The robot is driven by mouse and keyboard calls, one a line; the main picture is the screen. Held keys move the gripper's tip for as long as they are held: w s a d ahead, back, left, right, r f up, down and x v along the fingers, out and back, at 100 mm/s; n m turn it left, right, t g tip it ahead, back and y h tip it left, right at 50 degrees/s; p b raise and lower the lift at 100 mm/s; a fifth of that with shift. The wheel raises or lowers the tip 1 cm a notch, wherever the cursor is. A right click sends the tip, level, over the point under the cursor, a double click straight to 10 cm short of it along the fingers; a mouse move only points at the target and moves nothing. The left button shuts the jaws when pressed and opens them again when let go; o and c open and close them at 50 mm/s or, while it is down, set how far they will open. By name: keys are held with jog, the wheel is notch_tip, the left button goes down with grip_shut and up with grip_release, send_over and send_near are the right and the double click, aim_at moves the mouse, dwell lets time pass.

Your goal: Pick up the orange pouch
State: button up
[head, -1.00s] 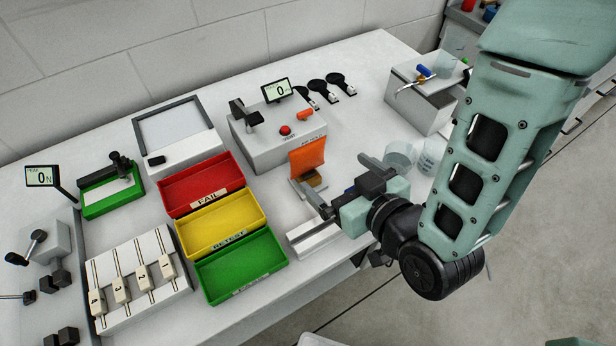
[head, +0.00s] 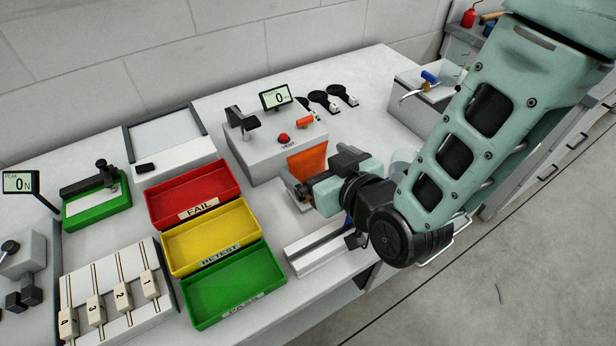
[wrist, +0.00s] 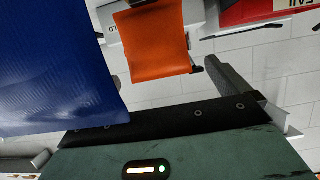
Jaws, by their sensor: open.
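The orange pouch (head: 308,160) stands upright in front of the grey test box in the head view. Its lower part is hidden by my gripper. It also shows in the wrist view (wrist: 155,42), at the top middle, beyond the fingers. My gripper (head: 318,174) is open and close to the pouch, on its front right side. In the wrist view one grey finger (wrist: 228,80) lies to the right of the pouch, apart from it. The other finger is hidden behind a large blue sheet-like thing (wrist: 55,65). I see nothing held between the fingers.
The grey box (head: 265,140) with a red button stands right behind the pouch. Red (head: 190,190), yellow (head: 212,236) and green (head: 235,285) trays lie to the left. A white rail (head: 320,252) lies in front, near the table edge. A cup (head: 401,160) stands behind my wrist.

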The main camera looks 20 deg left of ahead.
aim_at(311, 156)
jog(key=x, duration=0.4)
jog(key=shift+w, duration=0.25)
jog(key=c, duration=1.4)
